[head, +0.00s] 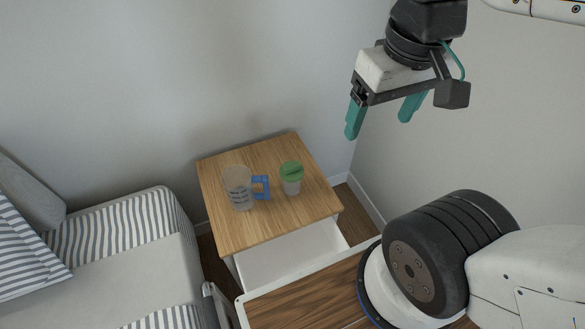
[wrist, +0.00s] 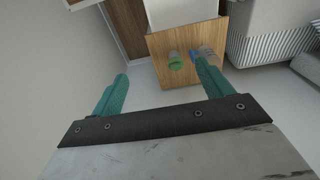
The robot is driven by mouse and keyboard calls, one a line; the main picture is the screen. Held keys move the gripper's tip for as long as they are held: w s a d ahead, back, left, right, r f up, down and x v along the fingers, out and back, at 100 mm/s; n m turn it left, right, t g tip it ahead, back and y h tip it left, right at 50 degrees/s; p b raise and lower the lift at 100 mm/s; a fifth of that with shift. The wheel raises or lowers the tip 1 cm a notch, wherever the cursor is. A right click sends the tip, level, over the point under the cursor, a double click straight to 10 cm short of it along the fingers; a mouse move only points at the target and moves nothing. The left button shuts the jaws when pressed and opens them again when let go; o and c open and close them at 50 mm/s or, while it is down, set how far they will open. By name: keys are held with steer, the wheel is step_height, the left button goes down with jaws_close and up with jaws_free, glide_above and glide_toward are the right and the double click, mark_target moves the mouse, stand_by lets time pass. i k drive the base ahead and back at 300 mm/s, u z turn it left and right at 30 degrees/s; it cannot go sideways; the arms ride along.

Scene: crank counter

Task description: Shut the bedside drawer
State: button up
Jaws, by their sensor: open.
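The bedside table (head: 245,222) has a wooden top and stands by the wall corner. Its white drawer (head: 290,253) is pulled out toward me, and the part of its inside that shows looks empty. The drawer also shows at the top of the wrist view (wrist: 185,12). My gripper (head: 378,128) is open and empty, high up to the right of the bedside table. Its two green fingers (wrist: 163,85) spread apart in the wrist view. The drawer's front end is partly hidden behind a wood-topped surface and my arm.
A clear measuring cup with a blue handle (head: 239,189) and a green-lidded cup (head: 291,178) stand on the bedside table. A striped bed (head: 115,245) is at the left. A white-edged wooden surface (head: 305,299) lies in front. Walls close off the back and right.

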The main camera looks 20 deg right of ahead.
mark_target(266, 263)
steer(key=z, duration=0.35)
steer(key=k, duration=1.55)
steer(key=u, duration=0.35)
